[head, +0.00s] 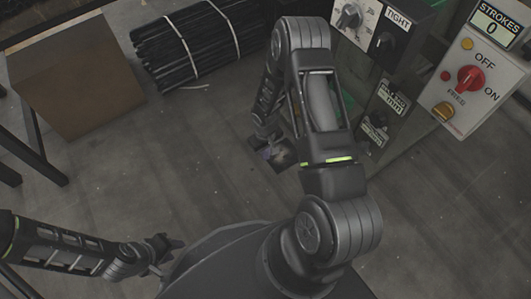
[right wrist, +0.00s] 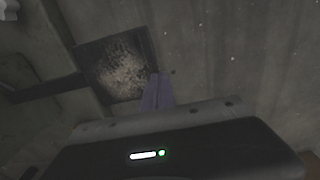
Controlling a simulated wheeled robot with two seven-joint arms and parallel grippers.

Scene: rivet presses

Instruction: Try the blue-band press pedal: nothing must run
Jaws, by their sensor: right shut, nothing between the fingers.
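A pedal (right wrist: 118,68) with a rough, worn top in a dark frame shows in the right wrist view, on the floor. My right gripper (right wrist: 157,90) is shut and empty, its purplish fingers at the near edge of the pedal; I cannot tell whether they touch. In the head view the pedal (head: 275,154) is partly covered by my right arm. A counter (head: 493,26) marked STROKES reads 0. Below it a red knob (head: 470,79) sits among OFF, ON and FREE labels; its setting is unclear. No blue band shows. My left gripper (head: 166,250) is open and empty, low at the left.
A control box with a TIGHT label (head: 398,20) and a dial (head: 349,17) stands at the back right. A brown box (head: 75,80) and a bundle of black rods (head: 195,45) lie at the back left. The grey floor (head: 150,170) between is clear.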

